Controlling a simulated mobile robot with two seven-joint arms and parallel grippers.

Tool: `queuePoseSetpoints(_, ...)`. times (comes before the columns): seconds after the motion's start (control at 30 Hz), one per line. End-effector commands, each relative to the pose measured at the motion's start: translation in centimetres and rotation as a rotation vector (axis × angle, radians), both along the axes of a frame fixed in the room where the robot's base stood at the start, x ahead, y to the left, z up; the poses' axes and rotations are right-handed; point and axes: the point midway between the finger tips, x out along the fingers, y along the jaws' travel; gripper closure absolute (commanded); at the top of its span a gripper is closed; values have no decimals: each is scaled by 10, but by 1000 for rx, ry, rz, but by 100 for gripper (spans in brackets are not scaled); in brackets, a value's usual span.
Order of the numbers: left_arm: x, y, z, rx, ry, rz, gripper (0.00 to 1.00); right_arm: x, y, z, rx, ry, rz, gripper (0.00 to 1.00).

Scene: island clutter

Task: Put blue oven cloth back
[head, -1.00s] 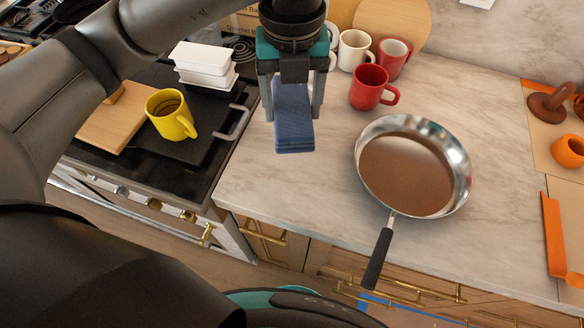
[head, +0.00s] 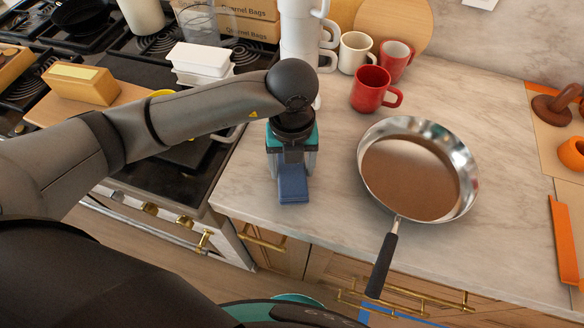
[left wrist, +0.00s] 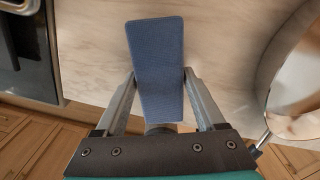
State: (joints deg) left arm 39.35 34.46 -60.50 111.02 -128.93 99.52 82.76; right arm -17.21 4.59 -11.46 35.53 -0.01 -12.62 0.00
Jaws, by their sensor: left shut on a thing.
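The blue oven cloth (head: 293,188) is a folded, flat strip. It is between the fingers of my left gripper (head: 292,168), which is shut on it at the left part of the marble counter, near the front edge. In the left wrist view the cloth (left wrist: 158,60) sticks out past the fingertips of the left gripper (left wrist: 158,80), with marble behind it. I cannot tell whether the cloth touches the counter. My right gripper is not in view.
A steel pan (head: 455,150) with a black handle stands right of the gripper. Red mugs (head: 371,90) and a cream mug (head: 355,52) stand behind. The stove is at the left, with white dishes (head: 201,62) and a yellow block (head: 80,83). Marble around the cloth is clear.

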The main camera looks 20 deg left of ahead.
Motion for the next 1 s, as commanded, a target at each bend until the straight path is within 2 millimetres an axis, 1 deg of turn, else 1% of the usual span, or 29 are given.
queuePoseSetpoints(0.03,-1,0,-8,1,1,0,73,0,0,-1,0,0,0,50)
queuePoseSetpoints(0.1,0,0,-12,0,0,-1,73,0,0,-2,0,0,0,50)
queuePoseSetpoints(0.33,0,0,-12,-1,-1,-1,73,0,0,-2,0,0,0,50)
queuePoseSetpoints(0.47,0,0,-16,-1,-1,-1,73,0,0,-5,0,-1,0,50)
queuePoseSetpoints(0.5,0,0,-15,-1,-1,-1,24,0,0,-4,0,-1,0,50)
queuePoseSetpoints(0.7,0,0,-15,-1,-1,-1,2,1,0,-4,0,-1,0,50)
queuePoseSetpoints(0.73,0,0,-15,-1,-1,-1,0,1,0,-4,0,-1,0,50)
queuePoseSetpoints(1.0,0,0,-13,-1,-1,-1,0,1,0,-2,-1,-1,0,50)
